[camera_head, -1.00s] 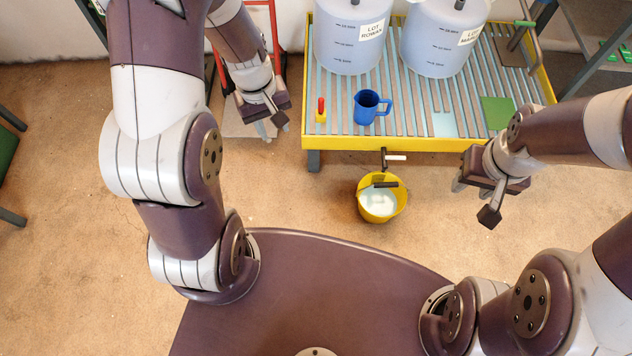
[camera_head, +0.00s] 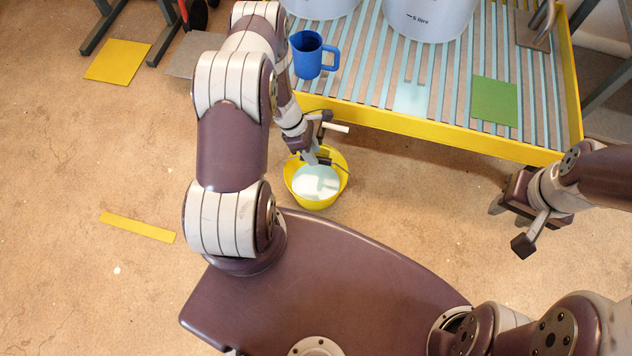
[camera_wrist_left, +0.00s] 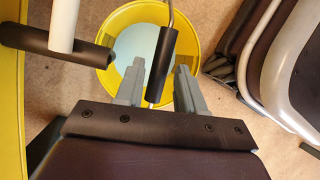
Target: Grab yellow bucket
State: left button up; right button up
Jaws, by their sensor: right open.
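The yellow bucket (camera_head: 318,204) stands on the floor in front of the yellow-edged bench, with pale liquid inside. In the left wrist view the bucket (camera_wrist_left: 213,110) lies below my fingers, and its wire handle with a black grip (camera_wrist_left: 163,58) stands up over the opening. My left gripper (camera_head: 313,158) is at the bucket's handle in the head view. In the wrist view its grey fingers (camera_wrist_left: 160,80) are apart, one on each side of the black grip; whether either touches it is unclear. My right gripper (camera_head: 512,225) is open and empty, well right of the bucket.
A tap with a white lever (camera_head: 335,127) sticks out from the bench (camera_head: 440,136) close to my left gripper. A blue jug (camera_head: 308,56), a green pad (camera_head: 495,101) and large containers (camera_head: 430,20) are on the bench. The floor left of the bucket is mostly clear.

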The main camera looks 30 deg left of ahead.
pick_arm(q)
jog(key=b+x, duration=0.1)
jog(key=x, duration=0.3)
jog(key=shift+s+a, duration=0.1)
jog(key=shift+s, duration=0.05)
jog(key=shift+r, duration=0.15)
grip_shut()
jog(key=shift+a, duration=0.1)
dwell(0.9)
